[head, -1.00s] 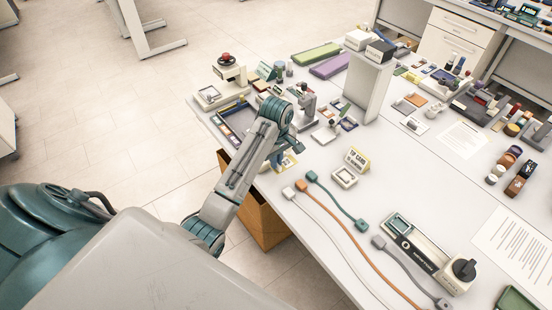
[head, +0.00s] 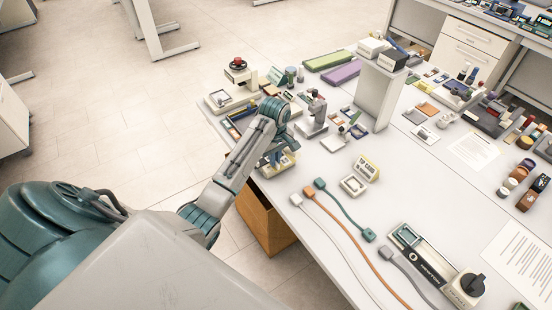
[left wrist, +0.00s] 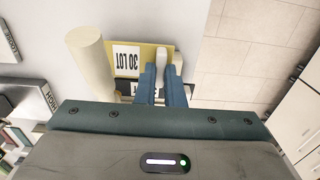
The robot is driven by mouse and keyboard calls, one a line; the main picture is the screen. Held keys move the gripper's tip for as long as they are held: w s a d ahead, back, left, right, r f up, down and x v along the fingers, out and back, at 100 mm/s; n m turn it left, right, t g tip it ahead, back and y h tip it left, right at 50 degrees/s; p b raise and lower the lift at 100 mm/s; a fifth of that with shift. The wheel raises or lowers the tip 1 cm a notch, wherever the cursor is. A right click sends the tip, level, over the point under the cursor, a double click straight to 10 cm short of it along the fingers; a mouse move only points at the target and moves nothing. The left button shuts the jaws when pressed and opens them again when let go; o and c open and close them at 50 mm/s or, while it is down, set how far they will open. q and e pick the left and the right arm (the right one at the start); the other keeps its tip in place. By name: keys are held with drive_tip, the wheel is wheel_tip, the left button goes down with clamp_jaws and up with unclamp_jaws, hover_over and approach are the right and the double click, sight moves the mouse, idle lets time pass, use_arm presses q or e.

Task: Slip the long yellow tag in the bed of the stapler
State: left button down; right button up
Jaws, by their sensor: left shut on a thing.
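My left gripper (left wrist: 163,82) has its blue fingers shut on a pale piece (left wrist: 162,62). I cannot tell whether this piece is the long yellow tag. Right behind the fingers is a yellow plate (left wrist: 149,50) with a white label reading LOT 30, beside a cream cylinder (left wrist: 91,62). In the head view the left gripper is low at the table's left edge, over a small yellow and cream item (head: 286,160). A small grey upright device (head: 317,112) stands behind it; I cannot tell whether it is the stapler. My right gripper is not in view.
A blue-edged tray (head: 236,128) and a device with a red knob (head: 238,64) stand at the back left. A small yellow sign (head: 367,168) stands right of my gripper. Several cables (head: 345,210) lie in front. A tall grey block (head: 380,95) stands behind.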

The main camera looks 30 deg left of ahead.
drive_tip(key=shift+w, duration=0.3)
drive_tip(key=shift+s+d, duration=0.1)
drive_tip(key=shift+d, duration=0.15)
use_arm(q)
drive_tip(key=shift+w+a+f, duration=0.15)
drive_tip(key=shift+w+a, duration=0.1)
drive_tip(key=shift+a, duration=0.15)
use_arm(e)
drive_tip(key=shift+s+a, duration=0.1)
drive_tip(key=shift+a, duration=0.1)
idle(0.7)
use_arm(q)
drive_tip(key=shift+w+a+f, duration=0.2)
drive_tip(key=shift+w+a, duration=0.05)
drive_tip(key=shift+a, duration=0.35)
drive_tip(key=shift+w+a+f, duration=0.15)
drive_tip(key=shift+w+a, duration=0.05)
drive_tip(key=shift+a, duration=0.35)
use_arm(e)
drive_tip(key=shift+d+f, duration=0.15)
drive_tip(key=shift+d, duration=0.05)
use_arm(q)
drive_tip(key=shift+w+a+f+b, duration=0.15)
drive_tip(key=shift+w+a, duration=0.05)
drive_tip(key=shift+a, duration=0.25)
drive_tip(key=shift+w+a+f+b, duration=0.15)
drive_tip(key=shift+a, duration=0.3)
use_arm(e)
drive_tip(key=shift+f, duration=0.15)
